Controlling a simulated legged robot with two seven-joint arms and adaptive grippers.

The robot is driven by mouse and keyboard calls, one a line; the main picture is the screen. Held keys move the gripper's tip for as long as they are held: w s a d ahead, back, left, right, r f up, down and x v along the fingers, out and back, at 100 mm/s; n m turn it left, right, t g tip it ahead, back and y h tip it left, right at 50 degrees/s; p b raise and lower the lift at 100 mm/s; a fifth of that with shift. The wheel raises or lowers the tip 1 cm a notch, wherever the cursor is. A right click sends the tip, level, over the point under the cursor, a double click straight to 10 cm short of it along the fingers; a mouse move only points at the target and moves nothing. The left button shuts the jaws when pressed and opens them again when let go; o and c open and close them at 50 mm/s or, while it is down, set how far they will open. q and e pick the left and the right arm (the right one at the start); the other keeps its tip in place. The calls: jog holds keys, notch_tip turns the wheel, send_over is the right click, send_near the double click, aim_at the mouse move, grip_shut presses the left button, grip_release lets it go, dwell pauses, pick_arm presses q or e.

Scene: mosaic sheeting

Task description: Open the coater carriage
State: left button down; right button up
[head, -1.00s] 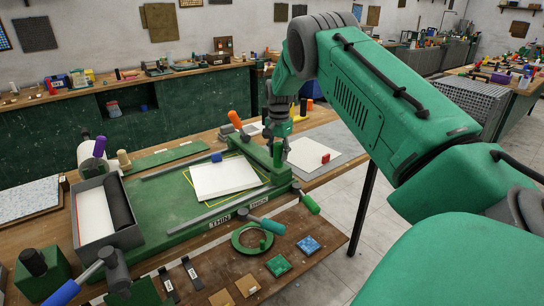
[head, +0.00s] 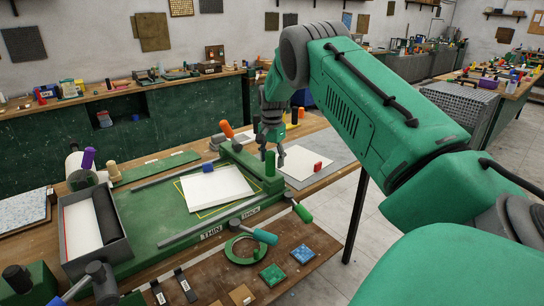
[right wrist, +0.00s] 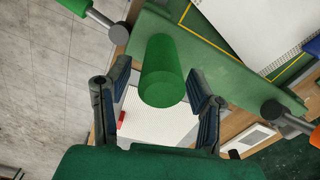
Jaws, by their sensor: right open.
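The coater carriage (head: 240,160) is a green bar lying across the near right end of the green coater bed (head: 150,225). An upright green handle (head: 270,164) stands on it, and an orange lever (head: 226,129) and a green-tipped lever (head: 301,212) sit at its ends. My right gripper (head: 272,150) is open and pointing down at the green handle. In the right wrist view the handle (right wrist: 162,72) stands between the two spread fingers, with gaps on both sides. My left gripper is not in view.
A white sheet (head: 215,187) lies on the bed beside the carriage. A grey tray with a black roller (head: 105,213) stands at left. A blue-handled lever (head: 262,236) and a green ring (head: 245,248) are near the front. A red block (head: 318,165) sits on white paper behind.

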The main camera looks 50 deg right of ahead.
notch_tip(320, 180, up, 10)
jog(key=shift+f, duration=0.1)
jog(key=shift+d+r, duration=0.1)
jog(key=shift+r, duration=0.25)
jog(key=shift+d+r, duration=0.15)
jog(key=shift+d, duration=0.05)
jog(key=shift+a, duration=0.1)
jog(key=shift+a, duration=0.15)
